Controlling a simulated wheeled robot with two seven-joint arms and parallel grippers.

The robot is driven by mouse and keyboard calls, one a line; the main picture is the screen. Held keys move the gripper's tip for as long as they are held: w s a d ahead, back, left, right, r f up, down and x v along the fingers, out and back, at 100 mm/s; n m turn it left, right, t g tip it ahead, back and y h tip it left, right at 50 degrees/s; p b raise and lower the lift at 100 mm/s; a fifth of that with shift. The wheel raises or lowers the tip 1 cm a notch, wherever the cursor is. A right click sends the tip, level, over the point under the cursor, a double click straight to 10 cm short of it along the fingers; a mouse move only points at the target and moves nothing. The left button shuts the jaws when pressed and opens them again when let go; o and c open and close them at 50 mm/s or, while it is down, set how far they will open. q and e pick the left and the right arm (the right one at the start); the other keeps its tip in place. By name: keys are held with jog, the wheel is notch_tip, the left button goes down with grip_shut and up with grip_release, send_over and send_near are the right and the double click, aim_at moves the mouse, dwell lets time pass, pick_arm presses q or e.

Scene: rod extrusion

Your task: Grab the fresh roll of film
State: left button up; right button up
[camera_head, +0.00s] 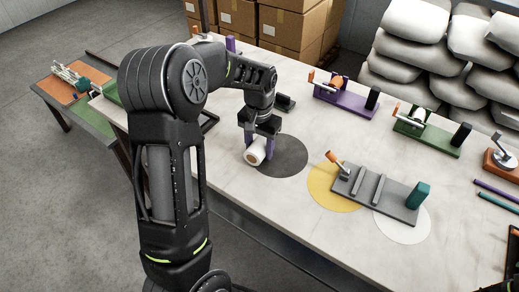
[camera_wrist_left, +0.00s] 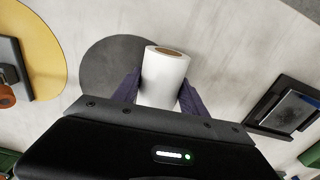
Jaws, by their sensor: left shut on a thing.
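The roll of film (camera_head: 256,151) is a white cylinder with a brown core. My left gripper (camera_head: 258,146) is shut on it, with its purple fingers on either side, at the left edge of the dark grey circle on the table. The left wrist view shows the roll (camera_wrist_left: 164,75) between the two purple fingers (camera_wrist_left: 160,92), its cored end facing away from the wrist. I cannot tell whether the roll touches the table. My right gripper is not in view; only a dark bit shows at the bottom right corner.
A grey fixture with a teal block (camera_head: 385,194) stands right of the dark grey circle (camera_head: 285,158), over yellow and white circles. Purple (camera_head: 345,97) and green (camera_head: 428,130) fixtures stand along the back. Boxes and sacks are behind the table. The table's front right is clear.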

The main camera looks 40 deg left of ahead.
aim_at(259, 142)
pick_arm(q)
notch_tip(259, 142, up, 9)
dwell(0.3)
dwell(0.5)
